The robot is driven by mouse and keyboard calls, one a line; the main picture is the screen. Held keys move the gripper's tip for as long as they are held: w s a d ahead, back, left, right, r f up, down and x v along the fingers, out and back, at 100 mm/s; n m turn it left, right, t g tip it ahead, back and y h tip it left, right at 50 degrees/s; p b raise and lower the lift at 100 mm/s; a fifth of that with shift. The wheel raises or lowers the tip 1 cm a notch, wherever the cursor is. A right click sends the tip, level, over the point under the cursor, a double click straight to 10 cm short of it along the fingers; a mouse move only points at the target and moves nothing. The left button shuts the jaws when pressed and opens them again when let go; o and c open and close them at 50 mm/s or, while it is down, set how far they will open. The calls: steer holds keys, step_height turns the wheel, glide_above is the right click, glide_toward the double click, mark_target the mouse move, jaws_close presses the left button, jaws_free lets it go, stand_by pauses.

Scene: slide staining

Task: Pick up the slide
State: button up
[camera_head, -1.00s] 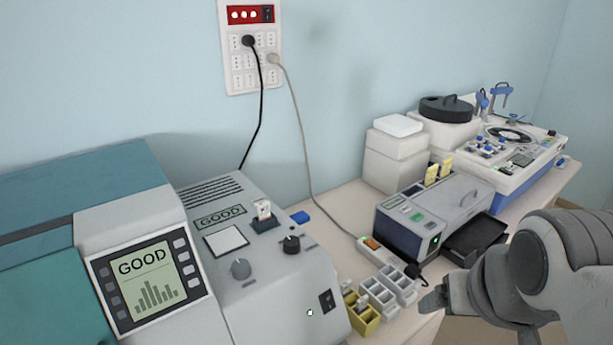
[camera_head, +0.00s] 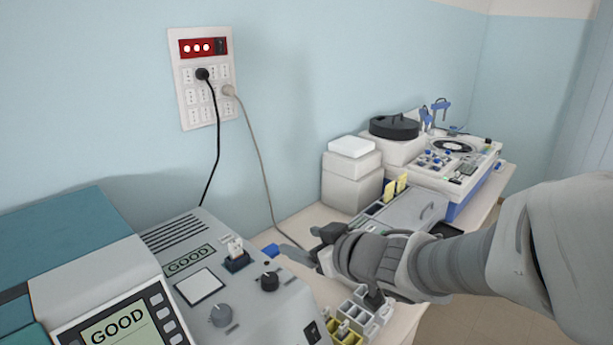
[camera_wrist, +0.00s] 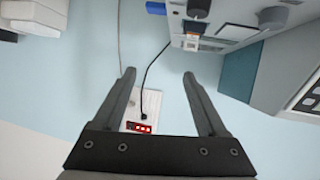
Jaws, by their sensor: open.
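A white slide (camera_head: 236,246) stands upright in a dark slot on top of the grey machine (camera_head: 150,262) with a GOOD label.
A dark knob (camera_head: 270,281) and a blue block (camera_head: 270,250) are close to my gripper. Slide racks (camera_head: 357,312) stand below my arm. A grey device (camera_head: 410,210) holds yellow-topped slides. Two cables hang from the wall socket panel (camera_head: 205,95).

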steer(key=s+a+n+g+y, duration=0.1)
steer(key=s+a+y, duration=0.1)
steer(key=a, duration=0.1)
steer(key=b, duration=0.2)
glide_toward(236, 242)
steer(key=shift+g, duration=0.3)
steer(key=x, duration=0.5)
steer(key=shift+w+r, duration=0.2)
steer(key=shift+r, duration=0.05)
steer(key=shift+x, duration=2.75)
steer(key=shift+s+d+f, duration=0.1)
jaws_close()
